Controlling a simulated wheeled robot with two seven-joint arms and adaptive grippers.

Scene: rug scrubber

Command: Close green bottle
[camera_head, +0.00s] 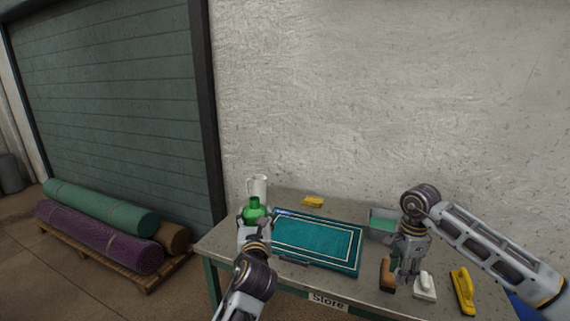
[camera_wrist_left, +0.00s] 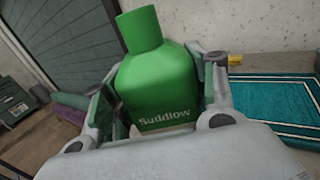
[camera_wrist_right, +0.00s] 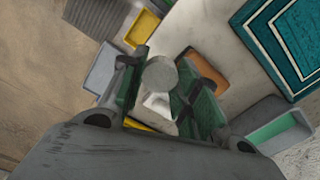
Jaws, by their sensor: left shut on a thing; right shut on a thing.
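The green bottle (camera_head: 254,209) stands upright at the left end of the table, and its label reads "Suddlow" in the left wrist view (camera_wrist_left: 160,85). Its green neck shows no separate cap on it. My left gripper (camera_head: 254,228) is shut around the bottle's body from the near side. My right gripper (camera_head: 408,270) is at the right part of the table, pointing down, well apart from the bottle. It is shut on a small grey round piece (camera_wrist_right: 160,74), which looks like a cap. The fingers hide most of this piece in the head view.
A teal rug (camera_head: 318,243) lies mid-table between the grippers. A white jug (camera_head: 258,186) stands behind the bottle, with a yellow sponge (camera_head: 313,201) to its right. A grey tray (camera_head: 383,221), brown brush (camera_head: 386,275), white brush (camera_head: 425,288) and yellow brush (camera_head: 463,291) surround my right gripper.

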